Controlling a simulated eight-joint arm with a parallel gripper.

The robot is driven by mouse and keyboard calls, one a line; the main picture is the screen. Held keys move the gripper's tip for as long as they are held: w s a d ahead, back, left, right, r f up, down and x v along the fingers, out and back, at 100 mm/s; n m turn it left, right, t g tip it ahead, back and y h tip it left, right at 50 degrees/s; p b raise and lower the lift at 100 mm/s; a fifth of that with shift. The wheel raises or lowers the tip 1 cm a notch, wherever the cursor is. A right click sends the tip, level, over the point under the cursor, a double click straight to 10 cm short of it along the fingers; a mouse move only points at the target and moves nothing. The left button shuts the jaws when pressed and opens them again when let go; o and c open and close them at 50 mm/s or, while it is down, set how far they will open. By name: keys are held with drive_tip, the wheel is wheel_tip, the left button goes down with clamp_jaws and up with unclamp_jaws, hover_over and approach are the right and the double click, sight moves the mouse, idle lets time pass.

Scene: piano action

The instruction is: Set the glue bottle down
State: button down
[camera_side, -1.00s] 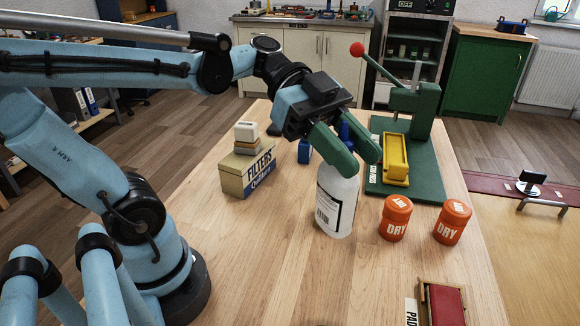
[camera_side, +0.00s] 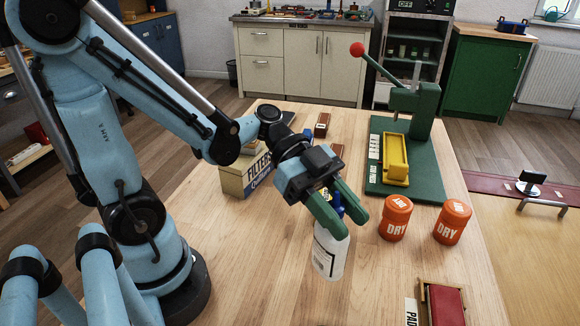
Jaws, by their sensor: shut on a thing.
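The glue bottle (camera_side: 328,258) is white with a dark-edged label and a blue top (camera_side: 338,203). It is near the middle of the wooden table (camera_side: 240,285), tilted slightly. My gripper (camera_side: 345,224) has green fingers and is shut on the bottle's upper part from above. Whether the bottle's base touches the table or hangs just above it, I cannot tell.
Two orange DRY tins (camera_side: 395,218) (camera_side: 452,222) stand to the right. A green press (camera_side: 412,130) with a yellow tray (camera_side: 396,160) is behind. A red pad (camera_side: 446,306) lies front right. Table front left is clear.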

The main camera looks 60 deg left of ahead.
sight(347, 244)
drive_tip(key=shift+f, duration=2)
drive_tip(key=c, duration=0.7)
unclamp_jaws()
drive_tip(key=shift+f, duration=0.1)
drive_tip(key=shift+c, duration=0.2)
